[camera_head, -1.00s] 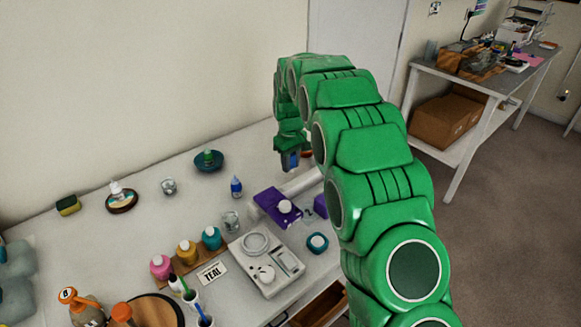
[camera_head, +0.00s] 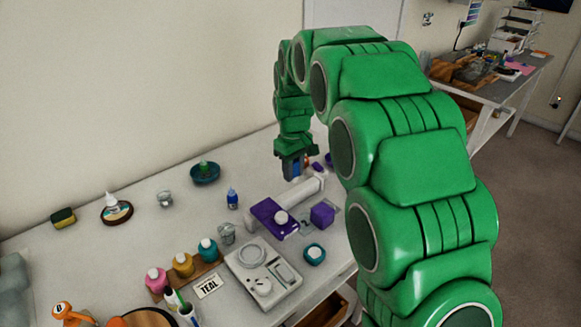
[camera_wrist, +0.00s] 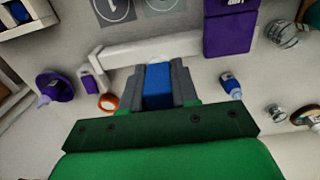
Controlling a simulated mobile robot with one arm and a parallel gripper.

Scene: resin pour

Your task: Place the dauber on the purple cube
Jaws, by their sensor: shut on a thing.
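My gripper (camera_head: 294,172) hangs over the far side of the table, behind the white roll. In the wrist view its grey fingers (camera_wrist: 158,76) are shut on a blue block-like piece, which appears to be the dauber (camera_wrist: 158,87); blue also shows at the jaws in the head view (camera_head: 295,166). Its lower end is not clear. The purple cube (camera_head: 322,214) stands on the table in front of the roll, nearer the camera and right of my gripper. I cannot make out the cube in the wrist view.
The white roll (camera_head: 305,191) lies between gripper and cube. A larger purple block (camera_head: 268,217) with a white knob stands left of the cube. A teal round jar (camera_head: 314,254), scale (camera_head: 262,270) and blue bottle (camera_head: 232,198) are nearby.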

